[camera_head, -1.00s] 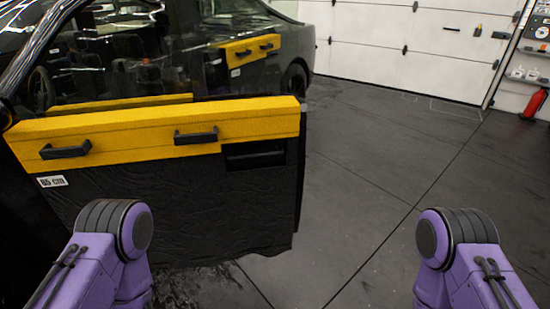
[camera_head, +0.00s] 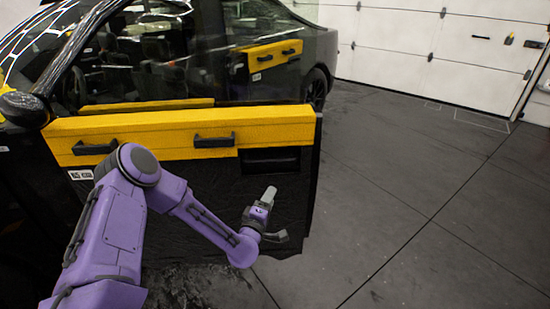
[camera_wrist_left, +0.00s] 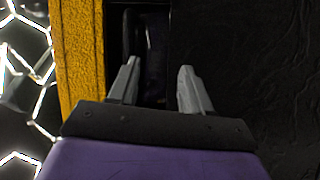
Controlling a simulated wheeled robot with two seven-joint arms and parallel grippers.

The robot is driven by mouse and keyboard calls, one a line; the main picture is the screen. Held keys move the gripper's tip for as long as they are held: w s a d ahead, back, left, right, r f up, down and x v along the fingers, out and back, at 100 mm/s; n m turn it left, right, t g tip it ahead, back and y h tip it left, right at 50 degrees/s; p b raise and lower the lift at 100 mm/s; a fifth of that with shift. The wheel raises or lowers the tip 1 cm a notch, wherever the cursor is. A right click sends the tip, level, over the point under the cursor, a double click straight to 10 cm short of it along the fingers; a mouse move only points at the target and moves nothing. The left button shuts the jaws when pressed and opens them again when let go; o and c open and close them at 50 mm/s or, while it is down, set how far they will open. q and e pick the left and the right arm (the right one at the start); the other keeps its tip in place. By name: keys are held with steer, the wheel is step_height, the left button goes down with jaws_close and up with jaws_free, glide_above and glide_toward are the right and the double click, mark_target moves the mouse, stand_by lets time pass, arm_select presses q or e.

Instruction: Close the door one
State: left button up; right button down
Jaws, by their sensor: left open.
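The car door (camera_head: 215,139) stands open on the left in the head view. It has a black lower panel and a yellow band along its top with two black handles (camera_head: 214,141). A dark recess (camera_head: 270,160) lies below the band near the door's free edge. My left gripper (camera_head: 275,214) is open and empty in front of the lower panel, below the recess. In the left wrist view, its two grey fingers (camera_wrist_left: 158,86) are spread apart, with the yellow band (camera_wrist_left: 78,55) and the recess beyond them. I cannot tell whether they touch the door. My right gripper is out of view.
The dark car body with another yellow band (camera_head: 275,55) is behind the door. A black side mirror (camera_head: 24,109) is at the left. The grey tiled floor (camera_head: 420,170) to the right is clear up to a white garage door (camera_head: 465,45).

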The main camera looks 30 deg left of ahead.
arm_select(q)
steer(key=n+t+y, duration=0.1)
steer(key=n+y, duration=0.1)
glide_toward(271, 163)
steer(key=w, duration=0.1)
steer(key=p+x, duration=0.1)
steer(key=x, duration=0.9)
steer(key=shift+w+a, duration=0.1)
steer(key=shift+a, duration=0.05)
jaws_close()
